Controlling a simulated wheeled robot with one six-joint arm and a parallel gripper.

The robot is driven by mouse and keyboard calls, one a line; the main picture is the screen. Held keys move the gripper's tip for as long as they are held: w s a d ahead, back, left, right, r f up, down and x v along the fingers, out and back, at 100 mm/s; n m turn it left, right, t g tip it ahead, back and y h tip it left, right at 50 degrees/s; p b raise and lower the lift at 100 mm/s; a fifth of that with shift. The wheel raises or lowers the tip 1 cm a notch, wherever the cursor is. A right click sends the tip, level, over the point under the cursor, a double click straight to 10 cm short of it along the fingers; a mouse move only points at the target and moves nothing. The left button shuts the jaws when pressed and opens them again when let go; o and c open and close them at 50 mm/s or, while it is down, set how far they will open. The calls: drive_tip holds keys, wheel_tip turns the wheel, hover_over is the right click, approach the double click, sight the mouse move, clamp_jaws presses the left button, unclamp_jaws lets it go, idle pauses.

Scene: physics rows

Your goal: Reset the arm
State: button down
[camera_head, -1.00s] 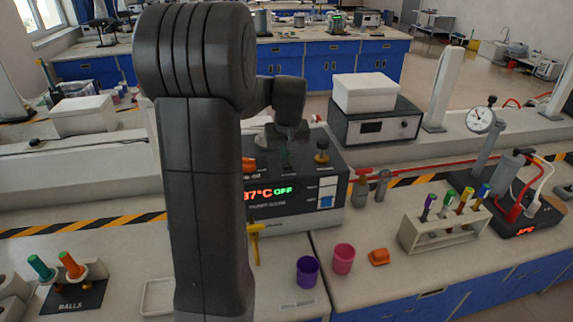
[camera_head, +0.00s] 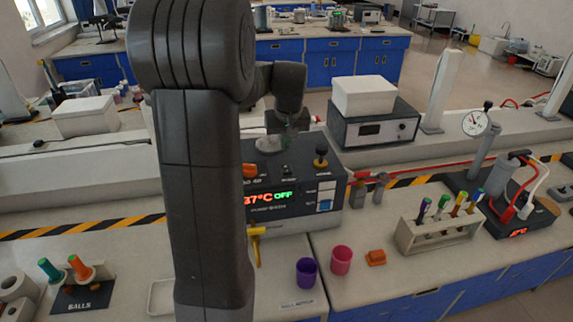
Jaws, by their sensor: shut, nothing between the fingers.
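My dark grey arm rises through the left middle of the head view and bends over at the top. Its wrist points down over the grey heating device, and my gripper (camera_head: 287,139) is at its end, small and dark. The gripper is shut and empty, a little above the device's top. My arm hides the device's left part.
A purple cup (camera_head: 306,272), a pink cup (camera_head: 341,260) and an orange block (camera_head: 375,258) stand in front. A tube rack (camera_head: 438,235) is at right. A balls holder (camera_head: 84,298) is at left. A white box (camera_head: 364,96) sits on an instrument behind.

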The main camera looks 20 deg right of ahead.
sight(285, 165)
drive_tip(key=shift+r, duration=0.6)
drive_tip(key=shift+f, duration=0.1)
wheel_tip(285, 165, down, 7)
drive_tip(key=b, duration=0.4)
drive_tip(key=shift+b, duration=0.4)
